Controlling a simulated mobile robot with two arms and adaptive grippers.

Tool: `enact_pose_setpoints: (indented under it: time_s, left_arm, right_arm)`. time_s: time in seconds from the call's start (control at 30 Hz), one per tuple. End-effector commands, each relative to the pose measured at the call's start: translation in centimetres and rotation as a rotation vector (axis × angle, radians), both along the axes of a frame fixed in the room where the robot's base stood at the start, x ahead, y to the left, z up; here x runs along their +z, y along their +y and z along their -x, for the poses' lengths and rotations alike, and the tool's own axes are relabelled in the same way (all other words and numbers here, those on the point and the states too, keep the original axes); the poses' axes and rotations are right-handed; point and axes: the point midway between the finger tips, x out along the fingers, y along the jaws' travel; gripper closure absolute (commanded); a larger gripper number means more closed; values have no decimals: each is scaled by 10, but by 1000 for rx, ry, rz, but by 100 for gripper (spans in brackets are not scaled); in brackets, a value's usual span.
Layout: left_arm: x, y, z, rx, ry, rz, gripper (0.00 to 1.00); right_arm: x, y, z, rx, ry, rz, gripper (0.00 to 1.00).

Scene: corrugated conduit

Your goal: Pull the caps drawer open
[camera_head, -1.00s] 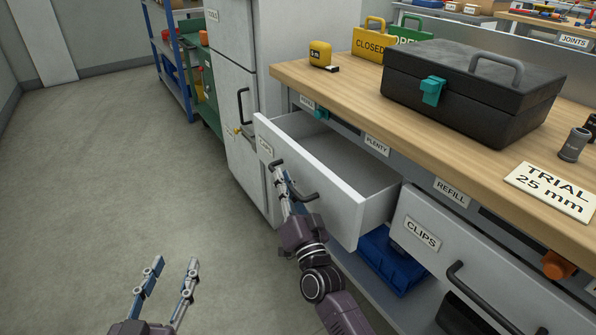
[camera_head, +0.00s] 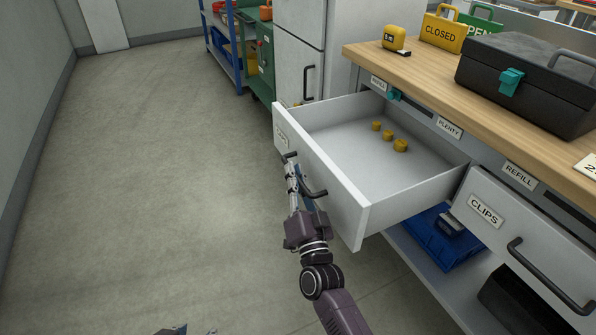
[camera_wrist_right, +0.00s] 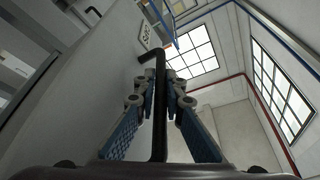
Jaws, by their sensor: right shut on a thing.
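The caps drawer (camera_head: 345,205) stands well out from the bench, and its grey inside shows several yellow caps (camera_head: 388,134) in a row near the back. My right gripper (camera_head: 291,168) is at the drawer's front, shut on its dark bar handle (camera_head: 313,193). In the right wrist view the handle (camera_wrist_right: 160,95) runs between the two fingers (camera_wrist_right: 158,100). My left gripper (camera_head: 185,330) shows only as fingertips at the bottom edge, so its opening cannot be judged.
A black toolbox (camera_head: 530,80) and a yellow tape measure (camera_head: 394,38) stand on the bench top. The floor at left is clear.

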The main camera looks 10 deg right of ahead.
Motion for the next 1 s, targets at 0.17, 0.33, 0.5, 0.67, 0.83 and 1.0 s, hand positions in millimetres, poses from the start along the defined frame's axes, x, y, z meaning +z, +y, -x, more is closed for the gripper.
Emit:
enact_pose_setpoints:
  time_s: [0.17, 0.33, 0.5, 0.67, 0.83, 1.0]
  left_arm:
    - [-2, 1, 3, 1, 13, -3, 60]
    - [-2, 1, 3, 1, 12, -3, 60]
    - [-2, 1, 3, 1, 12, -3, 60]
    - [-1, 1, 3, 0, 11, -2, 60]
    - [-2, 1, 2, 1, 10, -3, 60]
    - [-1, 1, 2, 1, 11, -3, 60]
  right_arm:
    - [-1, 1, 1, 0, 1, 0, 100]
    - [-1, 1, 1, -1, 2, 0, 100]
    - [-1, 0, 0, -1, 2, 0, 83]
    - [-1, 0, 0, -1, 1, 0, 83]
    - [-2, 0, 4, -1, 2, 0, 83]
    - [-10, -3, 25, 0, 4, 1, 83]
